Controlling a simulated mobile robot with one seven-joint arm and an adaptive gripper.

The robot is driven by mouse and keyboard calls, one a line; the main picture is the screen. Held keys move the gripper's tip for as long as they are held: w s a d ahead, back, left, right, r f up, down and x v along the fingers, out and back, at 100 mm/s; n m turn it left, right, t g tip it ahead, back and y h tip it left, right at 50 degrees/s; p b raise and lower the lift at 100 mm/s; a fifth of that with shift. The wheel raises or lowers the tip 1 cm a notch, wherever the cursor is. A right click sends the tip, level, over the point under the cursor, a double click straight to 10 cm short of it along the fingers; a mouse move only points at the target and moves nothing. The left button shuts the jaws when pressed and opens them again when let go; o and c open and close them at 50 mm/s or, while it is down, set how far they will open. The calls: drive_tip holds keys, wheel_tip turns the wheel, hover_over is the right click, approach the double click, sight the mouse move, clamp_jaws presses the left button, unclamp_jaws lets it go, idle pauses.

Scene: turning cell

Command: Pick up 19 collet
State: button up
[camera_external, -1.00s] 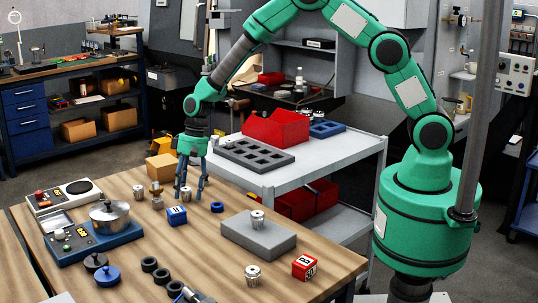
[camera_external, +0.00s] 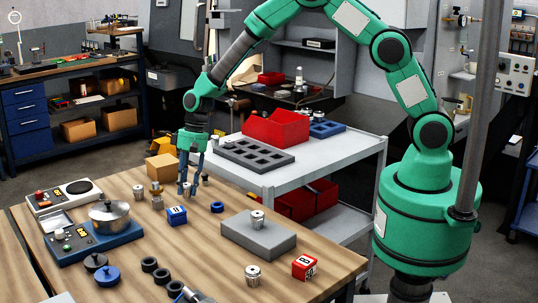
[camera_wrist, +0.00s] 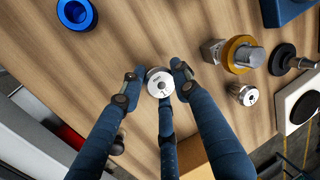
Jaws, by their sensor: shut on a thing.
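My gripper (camera_external: 188,188) points straight down over the wooden table (camera_external: 140,215), near its back edge. In the wrist view, its dark blue fingers (camera_wrist: 157,90) are closed around a round silver collet (camera_wrist: 159,82), with fingertips on both sides and a third finger below it. Its marking is too small to read. In the external view the fingers mostly hide this collet, and I cannot tell whether it touches the table. Other silver collets stand on the grey block (camera_external: 280,240), at the table's front (camera_external: 253,273) and left of my gripper (camera_external: 138,191).
A blue cube (camera_external: 177,216) and a blue ring (camera_external: 217,207) lie near my gripper. A brass-collared part (camera_external: 157,198) stands to its left and a cardboard box (camera_external: 161,167) behind. A red numbered cube (camera_external: 305,267) is at front right. A grey cart (camera_external: 330,160) stands beyond the table.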

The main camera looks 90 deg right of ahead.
wheel_tip(320, 180, up, 2)
drive_tip(key=shift+s+r, duration=0.1)
drive_tip(key=shift+r, duration=0.1)
drive_tip(key=s, duration=1)
drive_tip(key=s+a+r+p, duration=0.1)
drive_tip(key=s, duration=0.4)
drive_tip(key=shift+s+r, duration=0.1)
drive_tip(key=shift+s, duration=0.25)
